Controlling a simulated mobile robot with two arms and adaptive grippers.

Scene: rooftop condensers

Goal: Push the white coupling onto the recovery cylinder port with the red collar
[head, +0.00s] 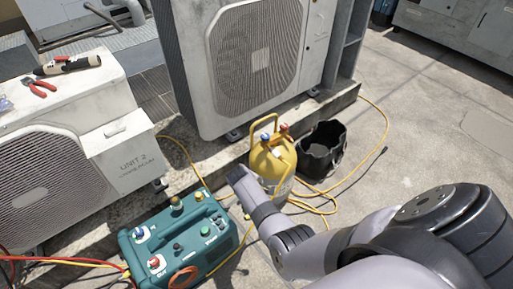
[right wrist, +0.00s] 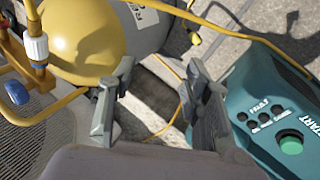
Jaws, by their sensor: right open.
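The recovery cylinder (head: 272,160) stands by the concrete ledge, with a yellow top and a grey body. A blue valve knob (head: 265,137) and a red valve knob (head: 284,128) sit on its top. In the right wrist view the yellow dome (right wrist: 85,40) is at upper left, with a white fitting with a blue part (right wrist: 37,47) and a blue knob (right wrist: 17,92) beside it. I cannot tell whether this fitting is the white coupling; the red collar is not clear. My right gripper (right wrist: 155,95) is open and empty, between cylinder and teal machine. My left gripper is out of view.
The teal machine (head: 180,240) with knobs and a green button stands left of my right arm. A black bucket (head: 322,150) stands right of the cylinder. Yellow hoses (head: 325,196) lie on the ground. Condenser units stand behind and left. The concrete at right is mostly clear.

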